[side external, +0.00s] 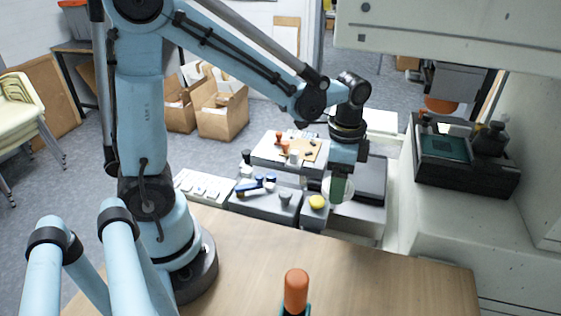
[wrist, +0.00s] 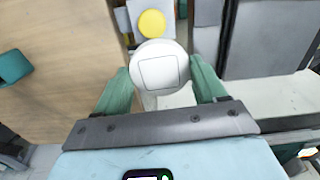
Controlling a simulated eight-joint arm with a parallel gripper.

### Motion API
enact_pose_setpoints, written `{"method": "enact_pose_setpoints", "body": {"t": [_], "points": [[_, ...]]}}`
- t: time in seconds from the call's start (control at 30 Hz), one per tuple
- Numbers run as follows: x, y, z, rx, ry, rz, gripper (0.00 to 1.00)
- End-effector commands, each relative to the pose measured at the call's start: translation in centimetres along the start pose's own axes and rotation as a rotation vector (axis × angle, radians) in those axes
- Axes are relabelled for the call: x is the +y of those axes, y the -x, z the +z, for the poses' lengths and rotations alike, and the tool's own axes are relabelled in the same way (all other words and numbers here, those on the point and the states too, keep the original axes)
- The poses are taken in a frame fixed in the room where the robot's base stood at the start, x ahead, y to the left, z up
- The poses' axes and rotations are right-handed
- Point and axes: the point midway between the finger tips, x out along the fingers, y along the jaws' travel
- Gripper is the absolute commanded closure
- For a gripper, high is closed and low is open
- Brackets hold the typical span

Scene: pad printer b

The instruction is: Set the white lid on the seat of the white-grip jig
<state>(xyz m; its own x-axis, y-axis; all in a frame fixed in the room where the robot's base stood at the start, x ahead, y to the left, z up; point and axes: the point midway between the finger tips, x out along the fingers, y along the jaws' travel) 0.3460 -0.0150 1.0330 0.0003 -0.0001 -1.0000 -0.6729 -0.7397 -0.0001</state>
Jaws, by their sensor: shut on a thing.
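The white lid (wrist: 160,67) is a round disc with a square outline on its top. My gripper (wrist: 159,76) is shut on it, one green finger at each side. A small white upright piece (side external: 294,157) stands on the light tray behind. I cannot tell whether it is the grip of the white-grip jig. The jig's seat is not clearly visible in either view.
The yellow piece also shows in the wrist view (wrist: 151,23), just beyond the lid. Blue and grey pieces lie on a grey block (side external: 265,202) to the left. A dark panel (side external: 371,178) is to the right. The wooden table (side external: 350,275) is mostly clear in front, with an orange-topped handle (side external: 296,290).

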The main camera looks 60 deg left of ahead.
Motion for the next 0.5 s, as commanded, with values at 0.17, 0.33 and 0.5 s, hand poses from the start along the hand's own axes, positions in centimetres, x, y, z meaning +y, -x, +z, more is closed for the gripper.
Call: {"method": "enact_pose_setpoints", "body": {"t": [0.17, 0.33, 0.5], "points": [[-8.1, 1.0, 2.0, 0.0, -0.002, 0.0, 0.55], [-14.7, 1.7, 5.6, 0.0, -0.016, 0.0, 0.55], [-19.3, 2.1, 9.4, 0.0, -0.031, 0.0, 0.55]]}}
